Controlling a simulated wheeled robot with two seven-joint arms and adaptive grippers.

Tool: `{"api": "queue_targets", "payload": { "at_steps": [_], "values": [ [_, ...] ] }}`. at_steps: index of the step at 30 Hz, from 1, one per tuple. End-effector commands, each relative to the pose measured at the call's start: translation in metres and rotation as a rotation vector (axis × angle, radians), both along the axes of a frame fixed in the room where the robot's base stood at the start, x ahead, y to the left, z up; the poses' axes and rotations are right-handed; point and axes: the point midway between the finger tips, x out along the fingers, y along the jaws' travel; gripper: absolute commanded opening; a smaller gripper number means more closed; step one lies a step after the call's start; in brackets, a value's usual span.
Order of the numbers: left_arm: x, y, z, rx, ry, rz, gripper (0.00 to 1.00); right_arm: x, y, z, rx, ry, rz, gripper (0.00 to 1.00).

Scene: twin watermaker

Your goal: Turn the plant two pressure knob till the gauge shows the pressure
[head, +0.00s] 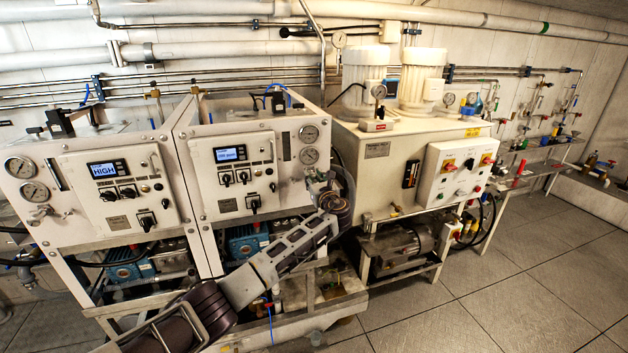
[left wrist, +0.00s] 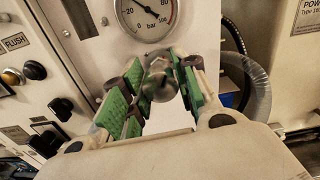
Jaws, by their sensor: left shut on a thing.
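The plant two unit (head: 232,170) is the white panel right of a similar one. Two round gauges sit at its right edge: an upper gauge (head: 308,134) and a lower gauge (head: 309,156). In the left wrist view a gauge (left wrist: 147,14) marked in bar up to 100 is cut by the top edge; its exact reading is unclear. Just below it is the round metal pressure knob (left wrist: 158,84). My left gripper (left wrist: 157,92) is shut on the knob, its green pads on either side. In the head view my left gripper (head: 326,186) hides the knob.
Plant two's panel has a lit display (head: 230,154) and black switches. The left unit's display (head: 107,169) reads HIGH. A beige cabinet with a control box (head: 455,172) stands close on the right, with a grey hose (left wrist: 256,85) between. The tiled floor (head: 520,270) is clear at right.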

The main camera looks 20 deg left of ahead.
Motion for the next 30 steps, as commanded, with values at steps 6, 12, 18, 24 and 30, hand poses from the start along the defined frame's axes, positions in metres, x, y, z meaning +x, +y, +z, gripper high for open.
{"api": "queue_targets", "payload": {
  "at_steps": [6, 12, 18, 24, 30],
  "values": [
    [-0.0004, -0.0004, -0.0038, 0.06, 0.047, 0.0, 0.06, 0.0, -0.0009, -0.0001, -0.001, 0.0, 0.0, 0.4],
    [-0.0005, -0.0005, -0.0041, 0.078, 0.06, 0.001, 0.06, 0.0, -0.0008, -0.0001, -0.001, 0.0, 0.0, 0.4],
    [-0.0006, -0.0005, -0.0045, 0.079, 0.06, 0.001, 0.06, 0.0, -0.0006, -0.0002, -0.001, 0.0, 0.0, 0.4],
    [-0.0006, -0.0005, -0.0045, 0.079, 0.06, 0.001, 0.41, 0.0001, -0.0003, -0.0002, 0.0, 0.0, 0.0, 0.4],
    [-0.0003, -0.0002, -0.0024, 0.079, 0.057, 0.001, 0.52, 0.0, 0.0012, -0.0001, 0.001, 0.0, 0.0, 0.4]
  ]
}}
